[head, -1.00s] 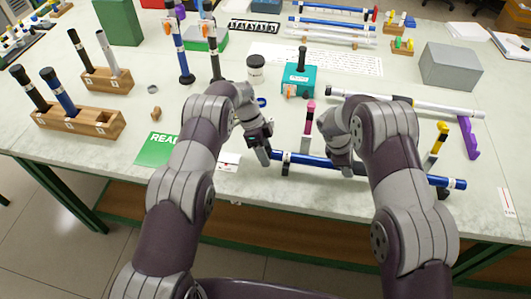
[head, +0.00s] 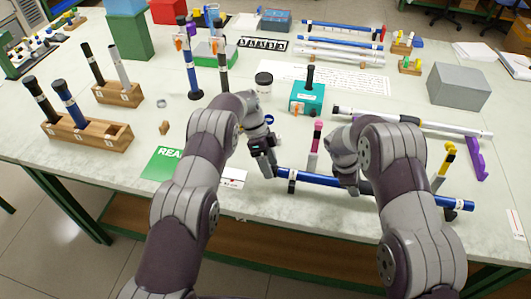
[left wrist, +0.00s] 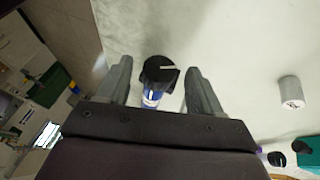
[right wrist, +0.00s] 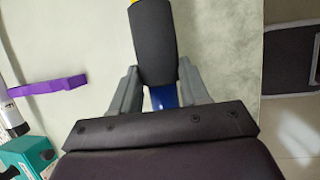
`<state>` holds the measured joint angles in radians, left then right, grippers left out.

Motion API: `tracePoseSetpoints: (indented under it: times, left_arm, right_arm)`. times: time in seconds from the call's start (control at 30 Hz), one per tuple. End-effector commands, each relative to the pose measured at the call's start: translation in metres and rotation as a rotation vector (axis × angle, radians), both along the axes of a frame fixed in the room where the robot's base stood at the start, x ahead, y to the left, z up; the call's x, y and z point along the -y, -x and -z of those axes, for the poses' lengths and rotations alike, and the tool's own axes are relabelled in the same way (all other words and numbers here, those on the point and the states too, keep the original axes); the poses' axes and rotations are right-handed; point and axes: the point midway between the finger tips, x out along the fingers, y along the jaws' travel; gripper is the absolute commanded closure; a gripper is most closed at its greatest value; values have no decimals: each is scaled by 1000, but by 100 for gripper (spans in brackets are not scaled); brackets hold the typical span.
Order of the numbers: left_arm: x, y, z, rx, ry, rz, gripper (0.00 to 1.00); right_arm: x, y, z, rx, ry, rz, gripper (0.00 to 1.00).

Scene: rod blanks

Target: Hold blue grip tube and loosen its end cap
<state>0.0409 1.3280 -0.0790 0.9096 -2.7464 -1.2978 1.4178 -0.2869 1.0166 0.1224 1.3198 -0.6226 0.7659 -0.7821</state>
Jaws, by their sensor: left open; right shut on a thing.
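The blue grip tube (head: 415,197) lies level across supports near the table's front edge. My right gripper (head: 347,182) is shut on it around the middle. In the right wrist view the fingers (right wrist: 158,92) close around the blue part (right wrist: 163,98), beside a thick black sleeve (right wrist: 155,45). My left gripper (head: 267,170) is at the tube's left end, open. In the left wrist view the black end cap (left wrist: 160,70) sits between the spread fingers (left wrist: 157,88), with gaps on both sides. The head view mostly hides the cap behind the left gripper.
A pink-topped upright piece (head: 316,140) stands behind the tube, and a yellow-topped one (head: 444,165) near its right end. A teal box (head: 308,97), a white jar with a dark lid (head: 264,84) and a green card (head: 166,163) are nearby. Wooden racks (head: 95,138) stand at left.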

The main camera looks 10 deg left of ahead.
Motion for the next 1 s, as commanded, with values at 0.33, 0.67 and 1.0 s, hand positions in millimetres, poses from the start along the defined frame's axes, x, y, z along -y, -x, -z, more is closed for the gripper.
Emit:
tracePoseSetpoints:
  times: [0.33,0.67,1.0]
  left_arm:
    - [-31,-22,-71,3,0,1,34]
    - [-35,-23,-82,-1,-1,1,34]
    - [-35,-23,-80,-2,-1,1,34]
  right_arm:
    - [0,0,0,0,0,0,88]
    - [0,0,0,0,0,0,88]
    - [0,0,2,0,0,0,88]
